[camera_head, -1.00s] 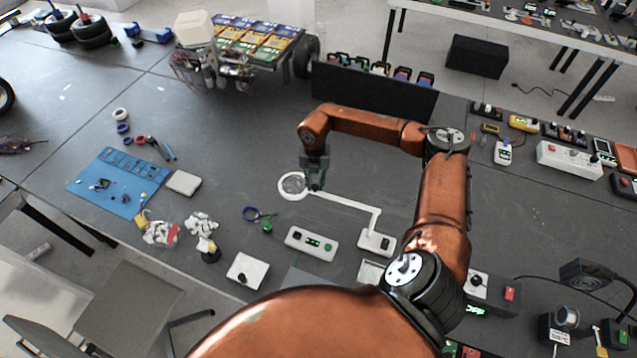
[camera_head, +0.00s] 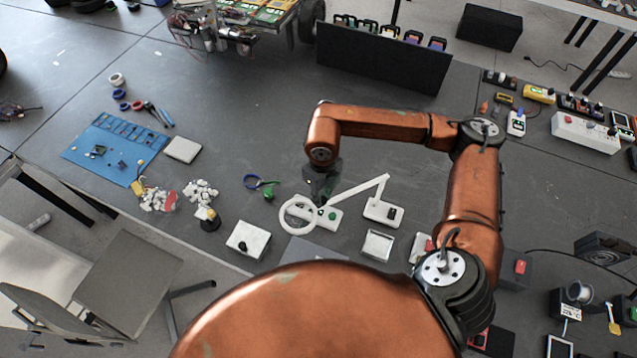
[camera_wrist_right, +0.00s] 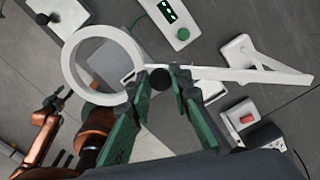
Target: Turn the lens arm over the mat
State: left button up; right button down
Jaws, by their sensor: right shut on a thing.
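The lens arm (camera_head: 355,189) is a thin white bar on a white base (camera_head: 379,212), with a white lens ring (camera_head: 282,215) at its free end. The ring overlaps a white box with green buttons (camera_head: 333,223) and lies well right of the blue mat (camera_head: 100,170). My right gripper (camera_head: 322,190) is at the ring's joint with the bar. In the wrist view its green fingers (camera_wrist_right: 160,80) are shut on a dark knob there, beside the ring (camera_wrist_right: 68,65). An orange arm at the left of the wrist view seems to be my left one; its dark gripper (camera_wrist_right: 50,105) is too small to read.
Blue-handled pliers (camera_head: 255,182), a white box with a black knob (camera_head: 247,240) and white pieces (camera_head: 200,192) lie left of the ring. A white tray (camera_head: 377,245) is near the base. The table beyond my right gripper is mostly clear.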

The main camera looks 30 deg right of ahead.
jog(key=s+d+n+b, duration=0.1)
jog(key=s+n+b, duration=0.1)
jog(key=s, duration=0.4)
jog(key=shift+s+n+b, duration=0.35)
jog(key=shift+s+n, duration=0.05)
jog(key=shift+n, duration=0.3)
jog(key=c, duration=1.8)
grip_release()
jog(key=shift+s+d, duration=0.1)
jog(key=shift+s, duration=0.1)
jog(key=shift+o, duration=0.3)
jog(key=shift+w, duration=0.15)
notch_tip(320, 180, up, 12)
